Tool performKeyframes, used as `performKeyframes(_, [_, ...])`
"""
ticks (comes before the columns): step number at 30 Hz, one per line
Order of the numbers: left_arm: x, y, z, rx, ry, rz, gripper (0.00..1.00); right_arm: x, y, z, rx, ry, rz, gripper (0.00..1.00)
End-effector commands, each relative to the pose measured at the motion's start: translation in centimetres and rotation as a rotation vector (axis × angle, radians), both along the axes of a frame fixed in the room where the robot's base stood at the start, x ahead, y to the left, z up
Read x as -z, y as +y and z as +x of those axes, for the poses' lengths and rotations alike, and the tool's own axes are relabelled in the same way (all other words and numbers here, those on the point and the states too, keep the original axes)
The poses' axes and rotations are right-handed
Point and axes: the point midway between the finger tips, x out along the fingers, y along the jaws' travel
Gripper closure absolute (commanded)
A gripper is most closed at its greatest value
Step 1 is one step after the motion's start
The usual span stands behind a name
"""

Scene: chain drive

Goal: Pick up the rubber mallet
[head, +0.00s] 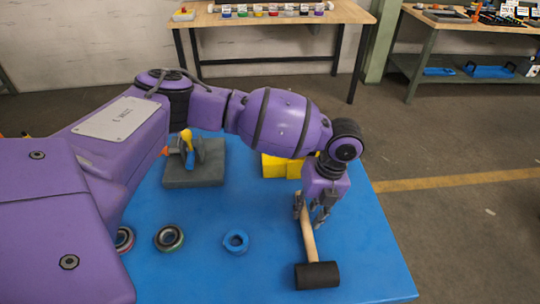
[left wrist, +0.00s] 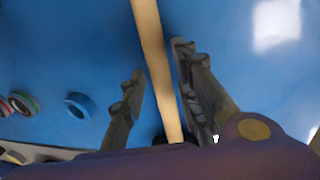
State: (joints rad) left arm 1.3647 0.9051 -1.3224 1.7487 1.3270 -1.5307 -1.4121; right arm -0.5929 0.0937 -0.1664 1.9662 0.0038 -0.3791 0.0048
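The rubber mallet has a black head (head: 317,275) and a pale wooden handle (head: 309,240). It lies on the blue table, its head toward the front edge. My left gripper (head: 312,216) points down over the far part of the handle. In the left wrist view the handle (left wrist: 155,60) runs between the two fingers (left wrist: 158,62), with blue table showing on both sides. The left gripper is open around or just above the handle; its exact height is hard to tell. The handle's far end is partly hidden by the gripper. My right gripper is not in view.
The blue table (head: 370,260) also holds a blue ring (head: 235,241), tape-like rolls (head: 169,238), a grey fixture (head: 195,165) with a yellow-topped part and a yellow block (head: 275,166). The table is clear right of the mallet. A wooden bench (head: 270,17) stands behind.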

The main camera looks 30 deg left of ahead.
Motion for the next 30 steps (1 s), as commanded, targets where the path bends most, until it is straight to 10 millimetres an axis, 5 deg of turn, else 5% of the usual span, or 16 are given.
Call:
performKeyframes(11, [1.5, 0.28, -0.27, -0.001, 0.004, 0.0, 0.72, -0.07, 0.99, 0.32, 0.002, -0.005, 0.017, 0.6])
performKeyframes(18, [1.39, 0.26, -0.2, 0.0, 0.001, 0.0, 1.0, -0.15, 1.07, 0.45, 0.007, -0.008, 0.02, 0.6])
performKeyframes(30, [1.14, 0.19, -0.09, 0.0, -0.001, -0.002, 1.0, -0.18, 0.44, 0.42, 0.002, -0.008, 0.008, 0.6])
